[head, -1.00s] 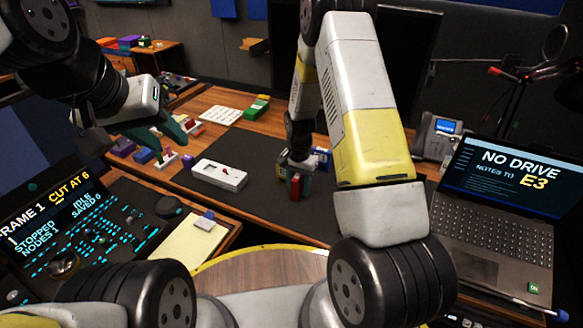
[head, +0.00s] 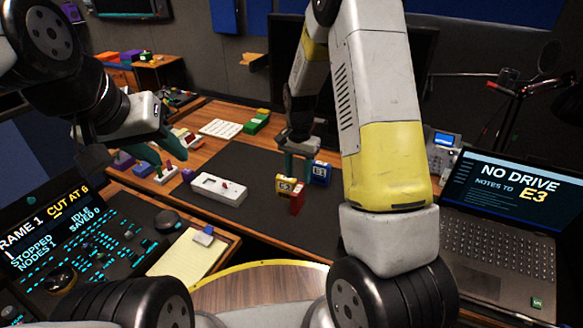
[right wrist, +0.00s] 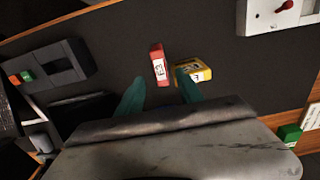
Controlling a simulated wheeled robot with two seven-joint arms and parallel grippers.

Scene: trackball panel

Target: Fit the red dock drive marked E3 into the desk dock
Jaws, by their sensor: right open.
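The red drive (head: 297,200) stands on the dark desk mat; its white label reads E3 in the right wrist view (right wrist: 158,63). A yellow drive (head: 285,186) stands close beside it and also shows in the right wrist view (right wrist: 194,71). My right gripper (head: 299,172) is open and empty. In the right wrist view the red drive lies just beyond the gap between its fingertips (right wrist: 160,84). A dark grey slotted block (right wrist: 60,62), possibly the desk dock, is hidden by my right arm in the head view. My left gripper (head: 168,157) is open, over small blocks.
A blue drive (head: 320,173) stands right of the yellow one. A laptop (head: 500,225) reading NO DRIVE, E3 and a phone (head: 442,145) are on the right.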

